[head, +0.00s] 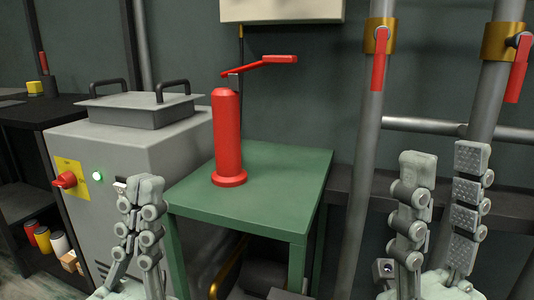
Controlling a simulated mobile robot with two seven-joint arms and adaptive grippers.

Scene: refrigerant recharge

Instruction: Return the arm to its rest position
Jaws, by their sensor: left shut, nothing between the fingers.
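My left gripper (139,187) points up at the lower left, in front of the grey machine. Its fingers are close together with nothing between them. My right gripper (446,162) points up at the lower right, in front of the pipes. Its two fingers are wide apart and nothing is between them. Neither gripper touches the red cylinder (227,140), which stands upright on the green table (275,195) between them. The cylinder has a red lever handle (272,62) on top.
The grey machine (128,155) has a lidded top, a red knob (66,180) and a green light. Vertical pipes with red valve handles (379,60) stand at the right. A dark shelf (35,112) with cans is at the far left. The space above the green table's right half is clear.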

